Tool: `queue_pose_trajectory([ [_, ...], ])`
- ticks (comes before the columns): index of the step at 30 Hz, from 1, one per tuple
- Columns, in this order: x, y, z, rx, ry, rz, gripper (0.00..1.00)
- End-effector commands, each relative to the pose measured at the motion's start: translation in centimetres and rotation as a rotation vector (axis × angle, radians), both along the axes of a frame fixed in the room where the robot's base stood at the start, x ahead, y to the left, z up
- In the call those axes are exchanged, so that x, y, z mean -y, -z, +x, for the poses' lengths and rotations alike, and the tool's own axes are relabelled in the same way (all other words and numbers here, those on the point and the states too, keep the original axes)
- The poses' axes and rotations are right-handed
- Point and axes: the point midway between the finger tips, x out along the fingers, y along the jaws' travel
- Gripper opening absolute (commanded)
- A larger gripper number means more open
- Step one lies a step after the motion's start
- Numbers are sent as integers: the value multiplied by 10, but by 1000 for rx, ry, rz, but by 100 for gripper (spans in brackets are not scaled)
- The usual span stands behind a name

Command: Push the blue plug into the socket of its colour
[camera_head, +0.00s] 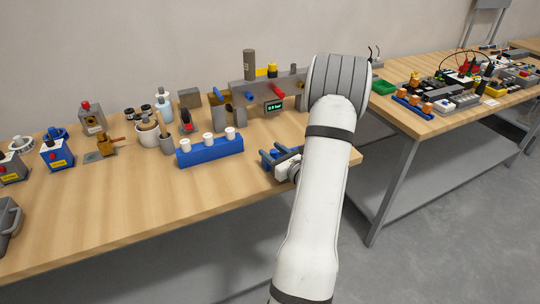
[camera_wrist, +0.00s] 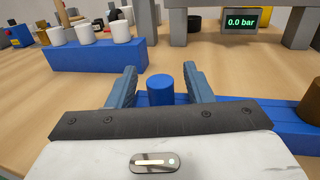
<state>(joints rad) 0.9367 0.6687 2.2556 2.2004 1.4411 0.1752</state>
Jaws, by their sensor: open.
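The blue plug (camera_wrist: 160,88) is a short upright cylinder standing on a low blue rack (camera_wrist: 232,108) in the wrist view. My gripper (camera_wrist: 160,70) is open, with one blue-grey finger on each side of the plug and a visible gap to each. The plug's lower part is hidden behind my gripper body. In the head view my gripper (camera_head: 276,153) is low over the right part of the table, and the plug cannot be made out there. A grey stand (camera_head: 240,89) behind it carries a blue part (camera_head: 218,94) and a red part (camera_head: 278,90); I cannot tell whether either is a socket.
A blue block with white cylinders (camera_head: 210,151) stands left of my gripper. A brown cylinder (camera_wrist: 312,98) is right of the plug. A display (camera_wrist: 240,21) reads 0.0 bar.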

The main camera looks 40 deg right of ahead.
Motion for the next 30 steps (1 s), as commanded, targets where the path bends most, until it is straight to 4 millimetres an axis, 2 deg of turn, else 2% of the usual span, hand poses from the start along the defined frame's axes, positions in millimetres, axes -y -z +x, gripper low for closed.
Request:
queue_pose_trajectory([
  [2,0,0,0,0,0,0,46],
  [19,1,0,-1,0,1,0,1],
  [30,1,-6,-1,1,2,-1,0],
])
